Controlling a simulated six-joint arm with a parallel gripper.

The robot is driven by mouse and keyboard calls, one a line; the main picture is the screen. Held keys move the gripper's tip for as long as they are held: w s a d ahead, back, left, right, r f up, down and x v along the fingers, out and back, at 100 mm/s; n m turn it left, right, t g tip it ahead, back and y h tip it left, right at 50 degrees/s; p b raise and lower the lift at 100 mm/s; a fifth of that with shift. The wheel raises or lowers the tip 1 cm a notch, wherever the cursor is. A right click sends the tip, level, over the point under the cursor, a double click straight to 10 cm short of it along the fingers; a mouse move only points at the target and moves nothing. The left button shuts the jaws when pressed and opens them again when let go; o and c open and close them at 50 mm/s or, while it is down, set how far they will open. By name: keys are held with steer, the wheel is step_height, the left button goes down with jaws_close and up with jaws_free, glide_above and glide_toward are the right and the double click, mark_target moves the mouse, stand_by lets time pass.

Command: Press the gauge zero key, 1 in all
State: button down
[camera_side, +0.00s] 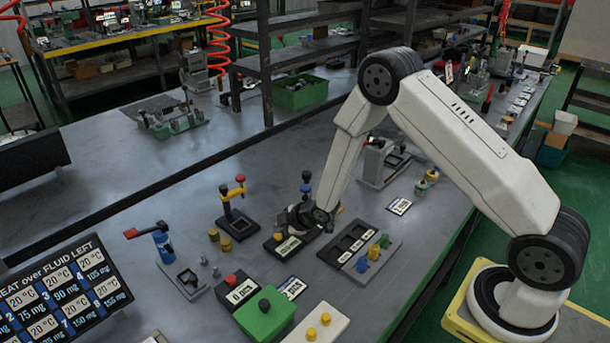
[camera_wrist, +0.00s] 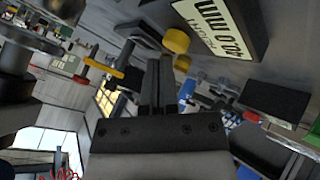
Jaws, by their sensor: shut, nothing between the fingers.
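The gauge is a dark block with a pale readout (camera_side: 286,247), beside and partly behind my gripper in the side view. In the wrist view the block's pale label (camera_wrist: 222,26) reads about 40.0 mm, at the top right. I cannot make out its zero key in either view. My gripper (camera_side: 326,224) is low over the bench at the gauge's right end; I cannot tell whether it touches. In the wrist view its fingers (camera_wrist: 160,66) are together and empty.
A slotted tray (camera_side: 345,258) with blue and yellow pieces lies close to the right. A red-knobbed counter box (camera_side: 238,291), a green box (camera_side: 262,322) and a white box with yellow knobs (camera_side: 302,334) stand in front. Valve fixtures (camera_side: 162,245) stand left.

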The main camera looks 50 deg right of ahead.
mark_target(281, 236)
steer(key=shift+r, duration=0.25)
steer(key=shift+r, duration=0.1)
steer(key=shift+r, duration=2.4)
steer(key=s+r+m+g+h, duration=0.1)
steer(key=s+r+m+g, duration=0.2)
steer(key=s, duration=0.8)
steer(key=s+r+m+g+h, duration=0.1)
steer(key=s+r+m+g, duration=0.2)
steer(key=s+r+m, duration=0.5)
steer(key=s, duration=0.4)
steer(key=shift+s+d, duration=0.2)
steer(key=shift+s, duration=0.1)
